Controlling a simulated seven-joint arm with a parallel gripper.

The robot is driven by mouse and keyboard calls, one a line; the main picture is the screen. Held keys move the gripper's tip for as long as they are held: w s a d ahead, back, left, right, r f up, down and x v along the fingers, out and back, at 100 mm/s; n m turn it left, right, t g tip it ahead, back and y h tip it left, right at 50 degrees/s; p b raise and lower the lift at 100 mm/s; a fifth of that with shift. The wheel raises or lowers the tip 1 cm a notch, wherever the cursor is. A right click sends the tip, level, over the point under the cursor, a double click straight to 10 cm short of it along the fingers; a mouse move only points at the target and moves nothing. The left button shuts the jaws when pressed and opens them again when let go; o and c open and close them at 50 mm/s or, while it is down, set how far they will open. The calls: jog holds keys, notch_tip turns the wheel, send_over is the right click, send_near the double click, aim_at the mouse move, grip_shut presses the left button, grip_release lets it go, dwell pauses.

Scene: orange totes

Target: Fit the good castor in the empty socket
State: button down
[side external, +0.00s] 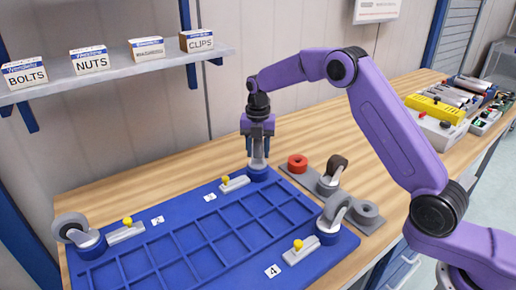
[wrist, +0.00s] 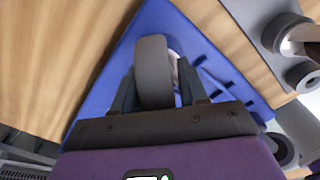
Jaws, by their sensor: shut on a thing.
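My gripper (side external: 258,148) points down at the far corner of the blue board (side external: 170,262), shut on a castor with a grey wheel. In the wrist view the castor's wheel (wrist: 153,72) stands between my fingers (wrist: 158,90). The castor's lower part is at the round blue socket (side external: 258,174) near card 3; I cannot tell whether it is seated. Other castors stand at the board's left corner (side external: 72,229) and near right corner (side external: 333,214). A castor with a dark brown wheel (side external: 335,167) stands on the grey tray (side external: 314,183).
Yellow-knobbed latches (side external: 235,183) sit beside the sockets. A shelf with labelled boxes (side external: 90,60) hangs at the back left. Tools and a yellow-topped box (side external: 436,108) lie far right.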

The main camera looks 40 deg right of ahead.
jog(key=shift+f, duration=0.2)
dwell(0.3)
jog(key=c, duration=0.5)
grip_release()
notch_tip(320, 180, up, 17)
jog(key=shift+r, duration=0.2)
dwell(0.3)
